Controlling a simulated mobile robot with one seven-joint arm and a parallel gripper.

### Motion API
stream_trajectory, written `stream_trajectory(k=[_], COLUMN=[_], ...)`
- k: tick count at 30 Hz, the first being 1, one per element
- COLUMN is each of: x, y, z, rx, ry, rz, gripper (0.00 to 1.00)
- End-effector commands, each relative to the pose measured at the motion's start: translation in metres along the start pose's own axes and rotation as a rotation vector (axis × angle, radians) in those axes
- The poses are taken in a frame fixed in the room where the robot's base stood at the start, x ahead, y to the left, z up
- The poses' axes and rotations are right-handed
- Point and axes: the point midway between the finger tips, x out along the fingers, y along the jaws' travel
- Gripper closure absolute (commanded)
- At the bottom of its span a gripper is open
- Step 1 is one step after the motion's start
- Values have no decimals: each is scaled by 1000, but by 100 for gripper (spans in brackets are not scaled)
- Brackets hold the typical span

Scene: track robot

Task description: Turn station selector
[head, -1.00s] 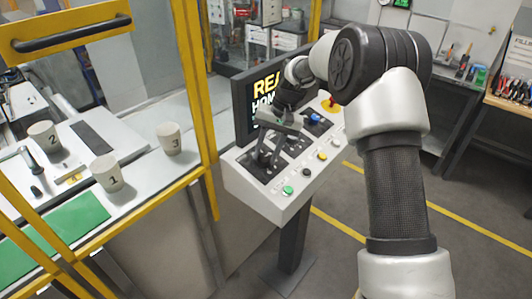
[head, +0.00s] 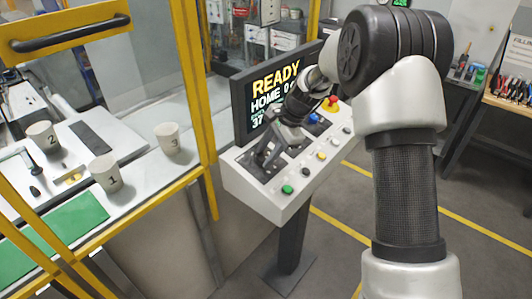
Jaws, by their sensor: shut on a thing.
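The control console (head: 295,203) stands on a dark post in the middle of the head view. Its sloped panel carries several buttons and dark controls. My gripper (head: 262,158) is over the left part of the panel, fingers pointing down, shut on a dark control there that I take to be the station selector. The fingers and the arm hide most of that control, so its angle cannot be read. The screen (head: 275,95) behind the panel shows "READY" and "HOME", partly covered by my wrist.
A green button (head: 288,189), a yellow button (head: 321,156) and a red emergency button (head: 330,103) sit close around my gripper. A yellow guard frame (head: 190,80) stands left, with numbered cups 1 (head: 106,174), 2 (head: 43,137) and 3 (head: 167,138) on a bench.

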Motion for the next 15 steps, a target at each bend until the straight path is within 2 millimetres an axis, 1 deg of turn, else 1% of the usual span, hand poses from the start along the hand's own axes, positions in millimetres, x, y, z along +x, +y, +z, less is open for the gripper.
stream_trajectory(k=[6,15], x=[0,0], y=[0,1], z=[1,1], rx=[134,231], ry=[7,13], rz=[-30,-51], gripper=[91,91])
